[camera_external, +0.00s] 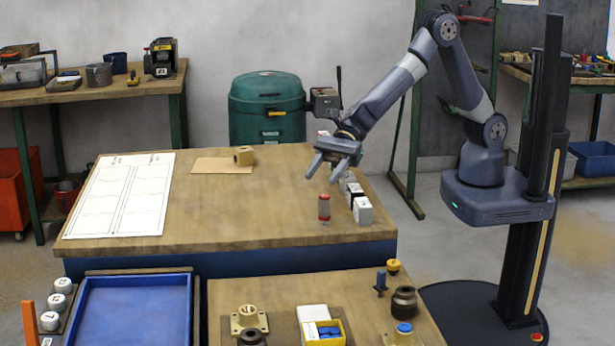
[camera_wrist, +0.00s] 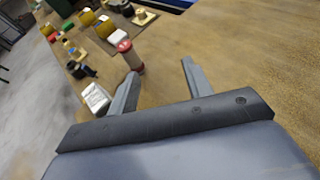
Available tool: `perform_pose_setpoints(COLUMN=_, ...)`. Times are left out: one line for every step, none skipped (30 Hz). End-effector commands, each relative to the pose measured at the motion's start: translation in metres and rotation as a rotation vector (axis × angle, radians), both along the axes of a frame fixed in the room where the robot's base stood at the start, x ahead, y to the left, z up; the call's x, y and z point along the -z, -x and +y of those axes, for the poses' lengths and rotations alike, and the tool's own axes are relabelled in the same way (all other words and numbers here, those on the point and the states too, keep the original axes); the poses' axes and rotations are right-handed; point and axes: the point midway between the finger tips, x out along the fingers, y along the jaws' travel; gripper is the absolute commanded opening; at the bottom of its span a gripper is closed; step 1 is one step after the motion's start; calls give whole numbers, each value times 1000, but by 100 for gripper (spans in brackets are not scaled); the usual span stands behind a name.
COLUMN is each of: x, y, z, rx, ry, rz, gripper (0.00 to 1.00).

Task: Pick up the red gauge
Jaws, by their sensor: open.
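The red gauge (camera_external: 324,207) stands upright on the wooden table, with a red top, a pale band and a thin tip at its base. It also shows in the wrist view (camera_wrist: 130,56), just beyond the left finger. My gripper (camera_external: 332,175) is open and empty, above the table and a little above the gauge in the external view. In the wrist view my gripper (camera_wrist: 160,72) has its two fingers spread, with bare wood between them. The gauge is not between the fingers there.
A white chart (camera_external: 120,195) lies at the left, and a brass block (camera_external: 244,156) sits on a brown sheet (camera_external: 210,166). The table middle is clear. A blue tray (camera_external: 135,310) and brass parts (camera_external: 248,320) are in front.

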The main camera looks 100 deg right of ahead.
Motion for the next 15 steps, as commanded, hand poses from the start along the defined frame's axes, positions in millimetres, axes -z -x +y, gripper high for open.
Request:
perform_pose_setpoints(x=3, y=11, z=16, rx=-30, ry=-1, rz=-3, gripper=48)
perform_pose_setpoints(x=3, y=16, z=22, rx=-42, ry=0, rz=-3, gripper=48)
perform_pose_setpoints(x=2, y=21, z=28, rx=-54, ry=-1, rz=-2, gripper=48)
perform_pose_setpoints(x=2, y=24, z=32, rx=-60, ry=0, rz=-1, gripper=48)
perform_pose_setpoints(x=2, y=25, z=35, rx=-65, ry=-1, rz=-1, gripper=48)
perform_pose_setpoints(x=2, y=25, z=38, rx=-68, ry=-1, rz=0, gripper=48)
perform_pose_setpoints(x=3, y=24, z=41, rx=-70, ry=-1, rz=-1, gripper=48)
perform_pose_setpoints(x=3, y=23, z=44, rx=-70, ry=-1, rz=-1, gripper=48)
perform_pose_setpoints(x=6, y=20, z=48, rx=-71, ry=1, rz=1, gripper=48)
perform_pose_setpoints(x=7, y=17, z=52, rx=-71, ry=1, rz=1, gripper=48)
perform_pose_setpoints(x=9, y=15, z=55, rx=-71, ry=1, rz=0, gripper=48)
perform_pose_setpoints(x=12, y=12, z=60, rx=-70, ry=1, rz=2, gripper=48)
perform_pose_setpoints(x=13, y=9, z=63, rx=-69, ry=0, rz=0, gripper=48)
perform_pose_setpoints(x=14, y=7, z=66, rx=-70, ry=-1, rz=1, gripper=48)
perform_pose_setpoints(x=16, y=4, z=70, rx=-70, ry=-1, rz=1, gripper=48)
